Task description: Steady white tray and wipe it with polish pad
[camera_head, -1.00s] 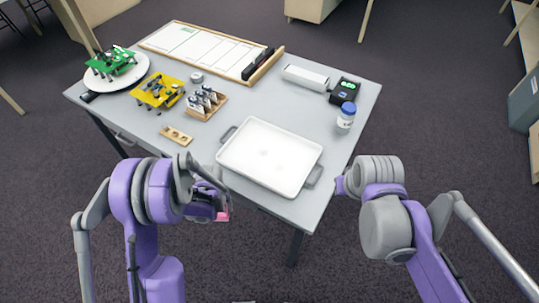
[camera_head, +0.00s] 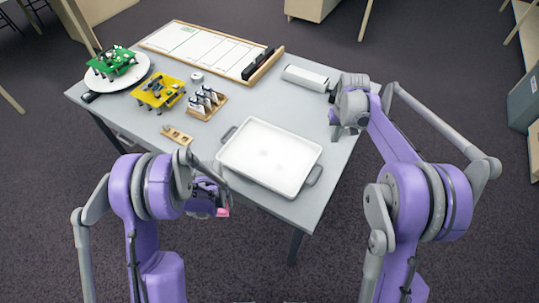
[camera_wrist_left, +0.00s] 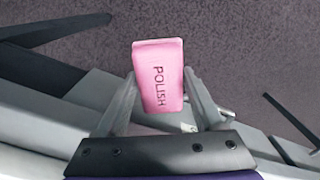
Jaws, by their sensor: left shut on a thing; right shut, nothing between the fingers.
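The white tray (camera_head: 268,156) lies flat on the grey table, near its front edge, with a grey handle at each end. My left gripper (camera_wrist_left: 160,95) is shut on the pink polish pad (camera_wrist_left: 158,75), marked "POLISH", in the left wrist view. In the head view the pad (camera_head: 223,212) shows as a small pink patch in front of the table, left of the tray and apart from it. My right gripper (camera_head: 334,120) is above the table's right side, beyond the tray's right end and not touching it. It is shut and empty; its fingertips are small and partly hidden by the wrist.
A small wooden block (camera_head: 177,135) and a wooden rack of bottles (camera_head: 205,103) stand left of the tray. A yellow board (camera_head: 158,92), a green board (camera_head: 111,61) on a round white plate, a whiteboard (camera_head: 205,48) and a white roll (camera_head: 305,78) lie farther back.

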